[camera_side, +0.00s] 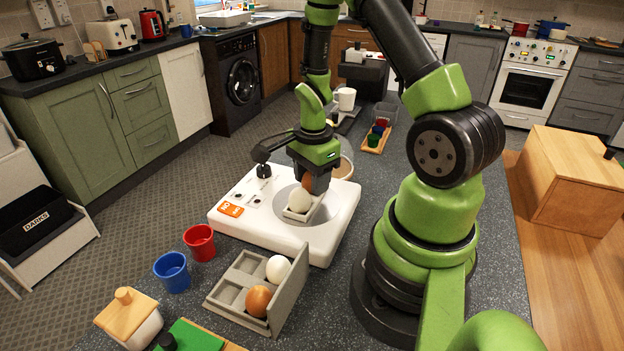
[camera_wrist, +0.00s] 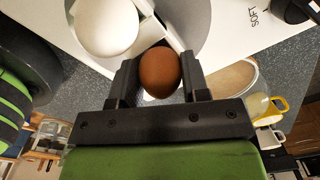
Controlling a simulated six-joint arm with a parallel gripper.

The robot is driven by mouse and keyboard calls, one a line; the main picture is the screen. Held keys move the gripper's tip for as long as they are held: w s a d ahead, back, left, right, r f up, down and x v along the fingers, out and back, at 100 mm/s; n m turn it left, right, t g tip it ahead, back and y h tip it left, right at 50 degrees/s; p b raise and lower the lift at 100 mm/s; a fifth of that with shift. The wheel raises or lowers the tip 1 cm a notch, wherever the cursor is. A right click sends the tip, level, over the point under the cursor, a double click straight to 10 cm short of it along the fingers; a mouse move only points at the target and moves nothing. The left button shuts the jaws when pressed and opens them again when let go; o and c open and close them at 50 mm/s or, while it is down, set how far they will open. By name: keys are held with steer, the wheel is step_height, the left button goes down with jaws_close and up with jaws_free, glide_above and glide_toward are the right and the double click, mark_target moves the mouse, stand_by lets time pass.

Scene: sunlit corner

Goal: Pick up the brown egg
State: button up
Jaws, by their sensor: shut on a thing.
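A brown egg (camera_wrist: 160,72) sits between the two black fingers of my gripper (camera_wrist: 160,85) in the wrist view. The fingers are shut on it. In the side view my gripper (camera_side: 312,180) points down over the white appliance (camera_side: 285,240), and the held brown egg (camera_side: 307,182) shows partly behind the fingers. A white egg (camera_side: 299,200) rests right beside it in a small light holder on the appliance; the white egg (camera_wrist: 107,27) also shows in the wrist view. A second brown egg (camera_side: 259,300) lies in the grey carton (camera_side: 228,297) at the front, beside another white egg (camera_side: 278,268).
A red cup (camera_side: 200,242) and a blue cup (camera_side: 172,271) stand left of the carton. A wooden-lidded pot (camera_side: 130,318) is at the front left. A wooden tray (camera_side: 374,141) with small cups and a white mug (camera_side: 346,98) stand behind my gripper.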

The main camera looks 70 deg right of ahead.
step_height(320, 180, up, 9)
steer(key=shift+w+a+r, duration=0.15)
steer(key=shift+a+r, duration=0.05)
steer(key=shift+r, duration=0.15)
steer(key=w+a+f, duration=0.2)
steer(key=w+a, duration=0.4)
steer(key=a, duration=0.3)
steer(key=w+a+f, duration=0.3)
steer(key=w+a, duration=0.4)
steer(key=a, duration=0.2)
steer(key=shift+f, duration=0.3)
steer(key=shift+f, duration=0.15)
steer(key=shift+f, duration=0.8)
steer(key=shift+f, duration=0.1)
steer(key=shift+w, duration=0.1)
